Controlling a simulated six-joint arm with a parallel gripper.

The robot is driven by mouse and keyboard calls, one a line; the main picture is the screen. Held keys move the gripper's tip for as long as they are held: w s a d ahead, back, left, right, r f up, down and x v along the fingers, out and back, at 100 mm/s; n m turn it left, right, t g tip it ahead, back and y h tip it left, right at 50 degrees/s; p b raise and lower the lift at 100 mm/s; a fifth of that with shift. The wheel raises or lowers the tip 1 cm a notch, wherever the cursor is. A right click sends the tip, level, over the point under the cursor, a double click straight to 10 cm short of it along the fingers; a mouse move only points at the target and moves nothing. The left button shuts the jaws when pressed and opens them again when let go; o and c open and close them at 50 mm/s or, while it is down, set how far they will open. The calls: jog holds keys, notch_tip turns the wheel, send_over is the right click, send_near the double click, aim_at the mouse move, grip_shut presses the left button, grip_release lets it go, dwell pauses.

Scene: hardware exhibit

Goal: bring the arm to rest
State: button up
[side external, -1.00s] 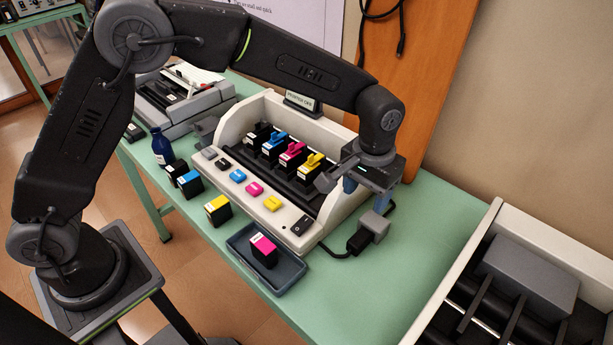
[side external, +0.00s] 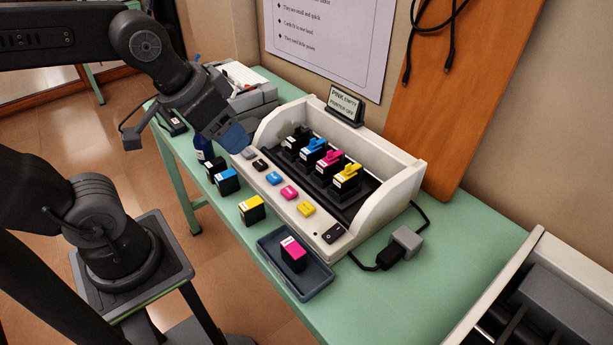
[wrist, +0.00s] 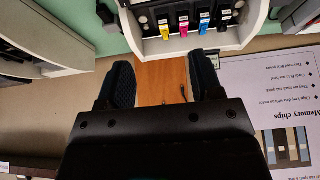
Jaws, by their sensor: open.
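My gripper (side external: 232,134) is open and empty. In the side external view it hangs in the air near the printer's left end, its blue-grey fingers pointing down and right. In the wrist view its two dark fingers (wrist: 163,82) stand well apart with nothing between them. The white printer (side external: 395,195) stands on the green table, with black, cyan, magenta and yellow cartridges in its open bay. The cartridges also show in the wrist view, beyond the fingertips. My arm is partly cut off by the side view's left edge.
A dark tray (side external: 318,280) holds a magenta-labelled cartridge (side external: 293,254). A yellow cartridge (side external: 252,210), other cartridges and a blue bottle (side external: 203,150) line the table's front edge. A black plug (side external: 390,258) touches a grey socket block (side external: 407,240) at right. A wooden board (side external: 455,110) stands behind.

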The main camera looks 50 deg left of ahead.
jog(key=shift+s+a+f, duration=0.15)
jog(key=shift+s, duration=0.25)
jog(key=shift+s+a+f, duration=0.15)
jog(key=shift+s, duration=0.2)
